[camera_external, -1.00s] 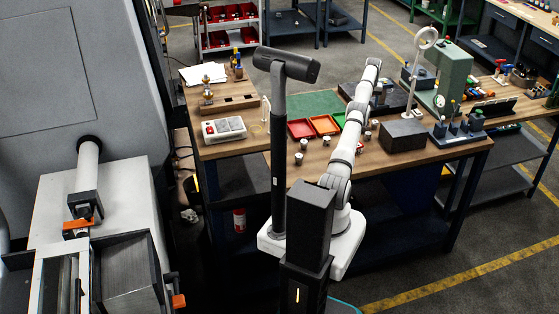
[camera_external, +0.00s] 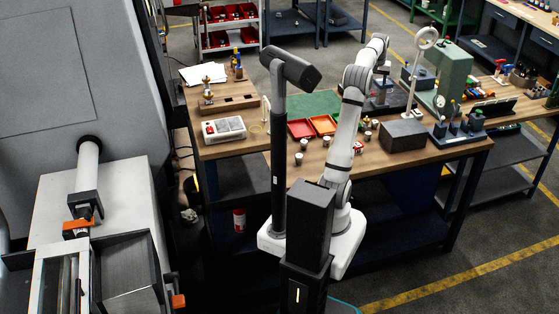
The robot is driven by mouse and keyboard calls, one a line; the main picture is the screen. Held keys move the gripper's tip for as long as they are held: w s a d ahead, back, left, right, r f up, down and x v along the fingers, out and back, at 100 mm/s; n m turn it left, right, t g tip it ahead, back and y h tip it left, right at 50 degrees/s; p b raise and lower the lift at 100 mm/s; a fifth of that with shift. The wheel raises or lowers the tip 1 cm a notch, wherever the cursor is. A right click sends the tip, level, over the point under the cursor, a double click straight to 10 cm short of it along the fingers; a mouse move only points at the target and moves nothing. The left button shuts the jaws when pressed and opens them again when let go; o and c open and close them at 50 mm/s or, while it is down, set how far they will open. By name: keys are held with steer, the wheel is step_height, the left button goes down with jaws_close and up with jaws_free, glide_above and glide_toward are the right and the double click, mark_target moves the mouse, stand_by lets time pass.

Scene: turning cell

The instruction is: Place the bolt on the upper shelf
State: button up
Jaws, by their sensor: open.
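My arm rises over the workbench and bends down at its wrist. My gripper (camera_external: 381,92) hangs low over the dark plate (camera_external: 401,101) at the back of the bench; its fingers are small and dark there. I cannot pick out the bolt for certain. Several small metal cylindrical parts (camera_external: 303,145) stand on the bench around the trays, apart from my gripper. Which surface is the upper shelf is not clear; a rack at the back has an upper level with red bins (camera_external: 226,13).
A black block (camera_external: 402,135), a ring lamp (camera_external: 425,40) and a green press (camera_external: 452,75) stand to the right. A control box (camera_external: 223,128) is on the left.

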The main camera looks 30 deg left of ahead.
steer(key=s+d+m+t, duration=0.1)
steer(key=s+d, duration=0.1)
steer(key=s, duration=1.1)
steer(key=s+d+f, duration=0.1)
steer(key=s+d, duration=0.1)
steer(key=s, duration=1.2)
steer(key=shift+m+t, duration=0.4)
steer(key=shift+m, duration=0.3)
steer(key=s+f, duration=0.2)
steer(key=s, duration=0.1)
steer(key=s+f, duration=0.1)
steer(key=s, duration=0.2)
steer(key=s+f, duration=0.2)
steer(key=s, duration=0.1)
steer(key=shift+d+f, duration=0.35)
steer(key=shift+d, duration=0.05)
steer(key=shift+o, duration=0.6)
steer(key=shift+s+f+t, duration=0.3)
steer(key=shift+f, duration=0.05)
